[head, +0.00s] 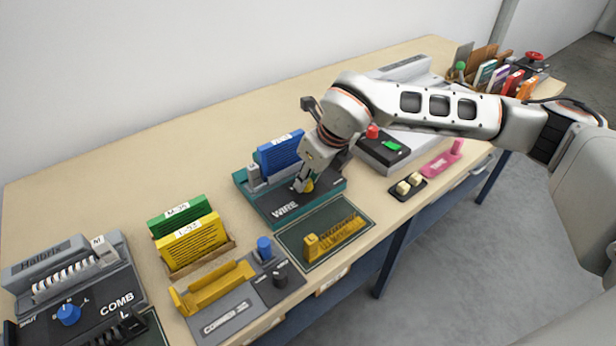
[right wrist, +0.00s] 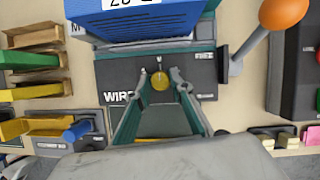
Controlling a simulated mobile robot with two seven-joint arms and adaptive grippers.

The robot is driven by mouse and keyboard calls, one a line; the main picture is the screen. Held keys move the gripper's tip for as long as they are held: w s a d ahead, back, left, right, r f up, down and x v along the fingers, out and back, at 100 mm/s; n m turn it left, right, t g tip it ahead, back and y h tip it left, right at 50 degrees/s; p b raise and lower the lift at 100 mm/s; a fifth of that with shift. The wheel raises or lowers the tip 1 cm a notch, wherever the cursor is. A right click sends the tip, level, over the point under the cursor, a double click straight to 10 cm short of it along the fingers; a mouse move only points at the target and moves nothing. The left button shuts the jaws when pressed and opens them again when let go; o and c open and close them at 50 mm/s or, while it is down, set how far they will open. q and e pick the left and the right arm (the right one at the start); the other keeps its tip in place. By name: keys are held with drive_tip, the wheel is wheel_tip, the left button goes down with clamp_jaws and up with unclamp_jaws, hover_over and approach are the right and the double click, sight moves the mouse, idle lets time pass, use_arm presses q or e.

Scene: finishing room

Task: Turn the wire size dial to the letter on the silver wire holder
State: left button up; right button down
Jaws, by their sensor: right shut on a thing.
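The teal wire machine (head: 272,205) with its dark WIRE panel stands mid-table; the panel also shows in the right wrist view (right wrist: 115,76). Its yellow wire size dial (head: 309,186) is on this panel and shows between my fingertips in the right wrist view (right wrist: 161,83). My right gripper (head: 303,186) is shut on the dial, with a fingertip at each side. A small mark stands just above the dial, but I cannot read the dial's setting surely. A small silver-grey block (head: 253,174) stands beside the blue stack; I cannot read a letter on it. My left gripper is not in view.
The blue stack (head: 281,152) rises behind the panel. A yellow comb-like holder (head: 335,236) lies on a dark mat (head: 296,240) in front. An orange-knobbed lever (right wrist: 282,12) stands right of the machine. The COMB machine (head: 108,282) is at far left.

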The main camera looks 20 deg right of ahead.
drive_tip(key=c, duration=1.8)
unclamp_jaws()
drive_tip(key=v, duration=1.2)
